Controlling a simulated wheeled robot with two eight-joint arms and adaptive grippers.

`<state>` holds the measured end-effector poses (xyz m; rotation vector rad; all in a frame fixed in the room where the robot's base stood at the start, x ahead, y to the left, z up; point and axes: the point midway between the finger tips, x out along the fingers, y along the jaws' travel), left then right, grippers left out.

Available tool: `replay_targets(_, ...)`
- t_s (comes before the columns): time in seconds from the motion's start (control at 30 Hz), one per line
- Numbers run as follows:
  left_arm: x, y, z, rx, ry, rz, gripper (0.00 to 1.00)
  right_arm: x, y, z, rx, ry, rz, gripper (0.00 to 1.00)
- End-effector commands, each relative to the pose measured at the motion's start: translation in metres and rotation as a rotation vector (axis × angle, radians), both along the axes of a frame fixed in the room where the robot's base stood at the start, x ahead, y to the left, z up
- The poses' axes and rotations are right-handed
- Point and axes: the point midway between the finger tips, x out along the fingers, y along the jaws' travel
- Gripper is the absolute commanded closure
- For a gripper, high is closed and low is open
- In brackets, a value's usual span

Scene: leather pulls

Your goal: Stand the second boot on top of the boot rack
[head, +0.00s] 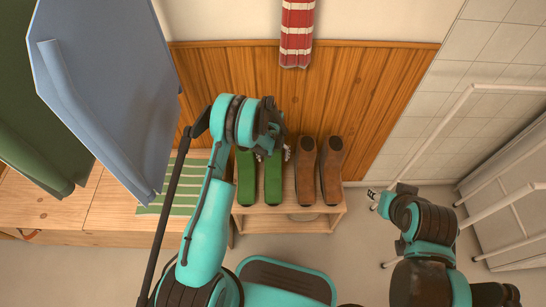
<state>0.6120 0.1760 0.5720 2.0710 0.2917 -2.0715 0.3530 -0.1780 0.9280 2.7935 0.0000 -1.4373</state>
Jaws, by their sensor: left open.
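A wooden boot rack (318,224) stands against the wood-panelled wall. Two green boots (248,180) (273,184) are side by side on the left of its top. Two brown boots (306,172) (330,172) are side by side on the right of its top. My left gripper (272,152) is open over the upper part of the right-hand green boot, with one fingertip on each side of it. I cannot tell whether it touches the boot. My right gripper (373,195) is off to the right of the rack, away from the boots; its fingers are too small to read.
A wooden bench (110,205) with a green striped mat (178,190) adjoins the rack on the left. Blue (110,80) and green (35,120) hanging items are at left. A red striped cloth (297,30) hangs above. A white frame (490,210) stands at right.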

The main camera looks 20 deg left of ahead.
Motion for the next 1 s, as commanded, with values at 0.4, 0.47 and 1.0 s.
replay_targets(0.4, 0.0, 0.0, 0.061, 0.0, 0.0, 0.0, 0.15, 0.0, 0.0, 0.024, 0.0, 0.0, 0.0, 0.6)
replay_targets(0.47, 0.0, 0.0, 0.074, 0.0, 0.0, 0.0, 0.15, 0.0, 0.0, 0.029, 0.0, 0.0, 0.0, 0.6)
replay_targets(1.0, -0.006, 0.0, 0.17, 0.001, -0.046, -0.02, 0.15, 0.0, 0.0, 0.044, 0.0, 0.0, 0.0, 0.6)
